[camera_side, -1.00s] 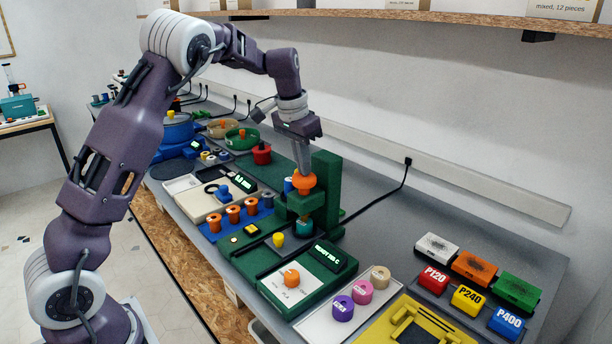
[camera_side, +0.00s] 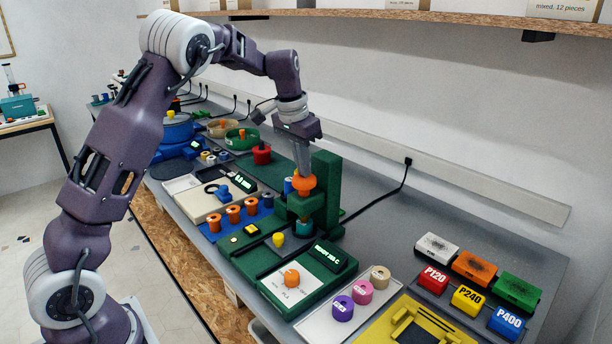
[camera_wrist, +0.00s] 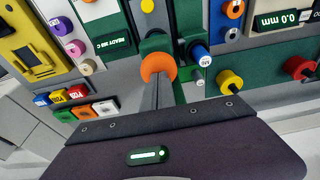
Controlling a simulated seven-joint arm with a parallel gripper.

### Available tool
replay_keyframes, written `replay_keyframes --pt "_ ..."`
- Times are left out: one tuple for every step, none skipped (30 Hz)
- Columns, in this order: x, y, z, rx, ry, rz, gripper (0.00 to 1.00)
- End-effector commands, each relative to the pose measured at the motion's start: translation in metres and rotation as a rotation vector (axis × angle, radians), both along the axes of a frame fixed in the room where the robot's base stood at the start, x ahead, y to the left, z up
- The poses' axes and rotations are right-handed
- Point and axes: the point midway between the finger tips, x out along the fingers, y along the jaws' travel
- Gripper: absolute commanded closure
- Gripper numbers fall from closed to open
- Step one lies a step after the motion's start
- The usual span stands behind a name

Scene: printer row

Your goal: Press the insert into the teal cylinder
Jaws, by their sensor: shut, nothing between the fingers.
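The teal cylinder (camera_side: 303,227) stands upright at the foot of the green press (camera_side: 327,190), under its ram. The press's orange knob (camera_side: 304,185) is at the top of the ram, and it also shows in the wrist view (camera_wrist: 158,67). My gripper (camera_side: 304,174) is shut and empty, with its fingertips down on the orange knob. In the wrist view my gripper (camera_wrist: 158,82) also meets the knob. The insert cannot be made out; the ram and press hide the cylinder's top.
The green heater panel (camera_side: 325,258) reads "READY 205 C". A blue rack (camera_side: 238,222) with orange spools lies left of the press. A blue-topped cylinder (camera_wrist: 199,52) stands close beside the press. A tray (camera_side: 330,322) of coloured spools and sanding blocks (camera_side: 468,298) lie toward the front right.

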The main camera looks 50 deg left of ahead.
Motion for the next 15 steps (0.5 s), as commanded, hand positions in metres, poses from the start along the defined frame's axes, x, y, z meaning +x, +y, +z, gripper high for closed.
replay_keyframes --pt "0.0 0.0 0.0 0.0 0.002 0.0 1.0" --pt "0.0 0.0 0.0 0.0 0.002 0.0 1.0" --pt "0.0 0.0 0.0 0.0 0.001 0.0 1.0" --pt "0.0 0.0 0.001 0.0 0.001 0.0 1.0" --pt "0.0 0.0 0.003 0.0 0.0 -0.001 1.0" --pt "0.001 0.0 0.006 0.001 -0.002 -0.001 1.0" --pt "0.0 0.0 0.009 0.0 -0.002 -0.001 1.0" --pt "0.0 0.0 0.011 0.0 -0.001 -0.001 1.0" --pt "0.001 0.0 0.015 0.0 -0.003 -0.001 1.0" --pt "0.001 0.0 0.017 0.0 -0.003 -0.001 1.0" --pt "0.0 0.0 0.019 0.0 -0.002 -0.001 1.0" --pt "0.0 0.0 0.023 0.0 -0.002 -0.001 1.0" --pt "0.001 0.0 0.025 0.0 -0.003 -0.001 1.0" --pt "0.0 0.0 0.027 0.0 -0.003 -0.001 1.0" --pt "0.001 0.0 0.03 0.0 -0.002 0.0 1.0"
